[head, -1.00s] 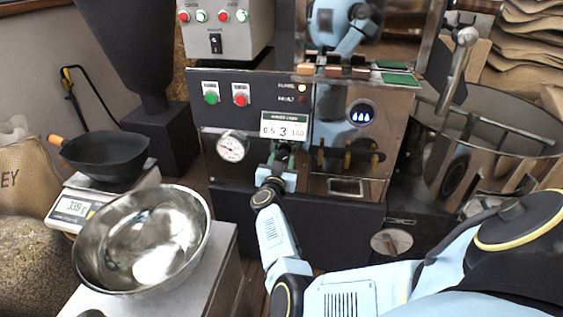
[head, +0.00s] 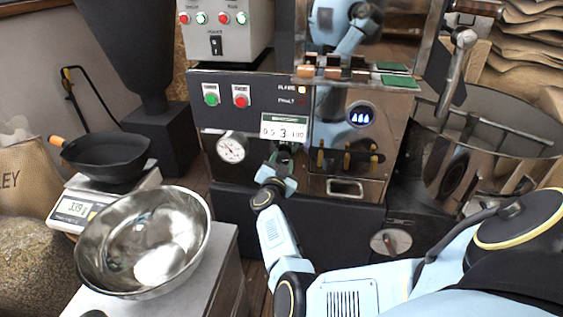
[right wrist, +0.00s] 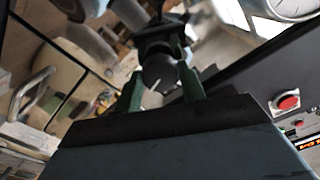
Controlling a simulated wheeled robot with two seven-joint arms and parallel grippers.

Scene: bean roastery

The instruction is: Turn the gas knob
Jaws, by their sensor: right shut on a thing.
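The gas knob (right wrist: 160,72) shows in the right wrist view as a dark round piece between the two green fingers. My right gripper (right wrist: 160,88) is shut on it. My left gripper is not in view.
A steel bowl (head: 143,242) and a scale (head: 75,209) stand at the left.

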